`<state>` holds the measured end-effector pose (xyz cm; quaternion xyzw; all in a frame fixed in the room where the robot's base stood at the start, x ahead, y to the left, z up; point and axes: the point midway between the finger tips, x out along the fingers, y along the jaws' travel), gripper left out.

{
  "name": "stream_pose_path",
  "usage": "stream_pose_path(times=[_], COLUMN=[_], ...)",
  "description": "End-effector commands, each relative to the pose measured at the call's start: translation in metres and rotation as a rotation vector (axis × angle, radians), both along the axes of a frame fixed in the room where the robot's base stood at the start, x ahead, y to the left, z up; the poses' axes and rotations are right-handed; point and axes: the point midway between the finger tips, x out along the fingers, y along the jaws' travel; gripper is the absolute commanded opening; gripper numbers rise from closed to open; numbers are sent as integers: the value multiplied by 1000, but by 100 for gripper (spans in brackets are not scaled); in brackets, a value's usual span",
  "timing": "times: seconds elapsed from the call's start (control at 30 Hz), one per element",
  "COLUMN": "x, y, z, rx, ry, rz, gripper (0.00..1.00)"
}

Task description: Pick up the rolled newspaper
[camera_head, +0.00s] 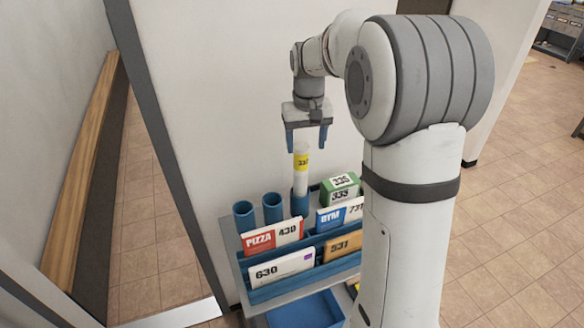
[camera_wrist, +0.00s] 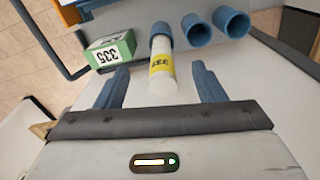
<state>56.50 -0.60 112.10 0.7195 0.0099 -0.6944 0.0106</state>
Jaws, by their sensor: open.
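The rolled newspaper (camera_head: 301,172) is a white roll with a yellow numbered band, standing upright in the right one of the blue tubes on the rack. My gripper (camera_head: 306,143) is just above its top, pointing down, with its two blue fingers apart. In the wrist view the rolled newspaper (camera_wrist: 162,75) sits between the open fingers of my gripper (camera_wrist: 159,85), touching neither as far as I can see. Its lower end is hidden inside the blue tube (camera_head: 299,205).
Two empty blue tubes (camera_head: 272,207) stand left of the roll. A green box marked 335 (camera_head: 340,189) is close on its right. Mail including a PIZZA 430 card (camera_head: 272,238) and a white 630 envelope (camera_head: 282,269) fills the front slots. A wall is behind.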

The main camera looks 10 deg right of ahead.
Motion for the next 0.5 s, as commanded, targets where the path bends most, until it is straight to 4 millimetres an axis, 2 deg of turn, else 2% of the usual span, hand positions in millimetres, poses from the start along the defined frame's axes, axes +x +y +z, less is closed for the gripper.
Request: stream_pose_path(times=[0.03,0.1,0.2,0.5], x=[13,24,35,39], y=[0,0,1,1], z=[-7,-13,-20,-48], rx=[0,0,0,1], ry=[13,25,34,40], rz=[2,4,6,7], gripper=[63,63,63,63])
